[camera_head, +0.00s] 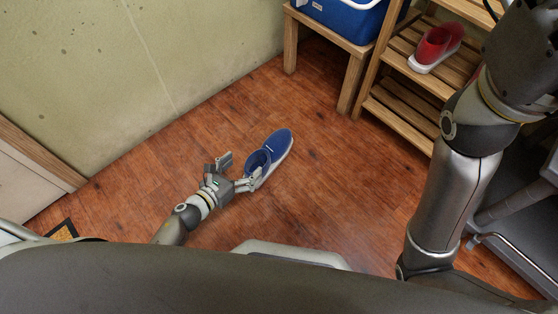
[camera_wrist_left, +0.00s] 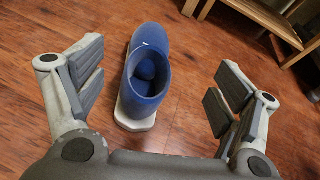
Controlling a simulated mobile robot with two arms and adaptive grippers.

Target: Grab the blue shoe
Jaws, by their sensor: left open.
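The blue shoe (camera_head: 279,146) lies on the wooden floor, with a white sole and its toe pointing away from me. In the left wrist view the blue shoe (camera_wrist_left: 149,70) sits between the spread fingers, its opening toward me. My left gripper (camera_head: 238,172) is open at the shoe's heel end. In the wrist view my left gripper (camera_wrist_left: 157,85) has a finger on each side of the shoe, with gaps between. My right arm comes down at the right of the head view; its gripper is not visible.
A wooden stool (camera_head: 335,33) carries a blue cooler (camera_head: 345,18) at the back. A wooden shelf (camera_head: 393,111) beside it holds a red shoe (camera_head: 436,46). A wall (camera_head: 130,60) runs along the left. The floor around the blue shoe is clear.

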